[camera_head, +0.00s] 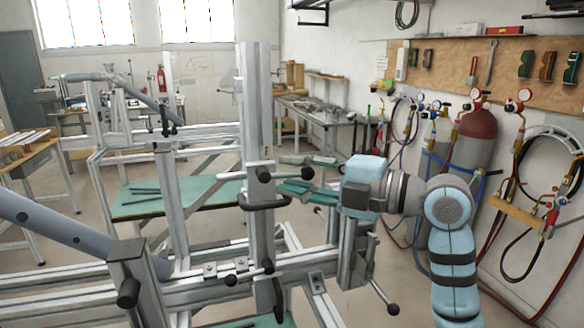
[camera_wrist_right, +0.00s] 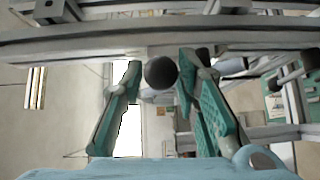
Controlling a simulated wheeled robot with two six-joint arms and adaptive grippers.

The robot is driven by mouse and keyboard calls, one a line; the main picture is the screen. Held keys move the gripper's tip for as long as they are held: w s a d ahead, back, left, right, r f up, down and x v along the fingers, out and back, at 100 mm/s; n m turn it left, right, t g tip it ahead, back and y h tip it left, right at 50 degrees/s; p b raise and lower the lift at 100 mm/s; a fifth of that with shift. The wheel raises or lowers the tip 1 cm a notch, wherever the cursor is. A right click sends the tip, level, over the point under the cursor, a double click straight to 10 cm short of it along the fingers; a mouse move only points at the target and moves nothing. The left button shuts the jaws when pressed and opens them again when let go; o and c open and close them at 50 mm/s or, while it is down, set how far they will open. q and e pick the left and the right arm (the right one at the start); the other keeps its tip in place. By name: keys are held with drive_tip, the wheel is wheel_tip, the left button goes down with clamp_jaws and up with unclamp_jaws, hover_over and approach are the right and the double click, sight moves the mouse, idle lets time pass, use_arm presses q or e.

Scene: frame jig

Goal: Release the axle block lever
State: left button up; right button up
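A lever with a dark ball knob (camera_head: 307,173) sticks out from the clamp block on the upright metal post (camera_head: 258,110) in the head view. I take it to be the axle block lever, but several similar levers show. My right gripper (camera_head: 284,172) reaches in from the right with its teal-padded fingers open, one above and one below the knob. In the right wrist view the knob (camera_wrist_right: 160,73) sits between the open fingertips of the gripper (camera_wrist_right: 161,64), close to the right finger. I cannot tell whether they touch. My left gripper is not in view.
The jig's rails (camera_head: 200,285) and more black-knobbed levers (camera_head: 392,309) lie below and around the gripper. A grey-blue tube (camera_head: 75,232) runs in from the left. Gas cylinders (camera_head: 478,140) and hoses stand at the right wall. A teal-topped table (camera_head: 150,200) stands behind.

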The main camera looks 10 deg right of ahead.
drive_tip(key=shift+w+a, duration=0.3)
clamp_jaws()
drive_tip(key=shift+a+f, duration=0.1)
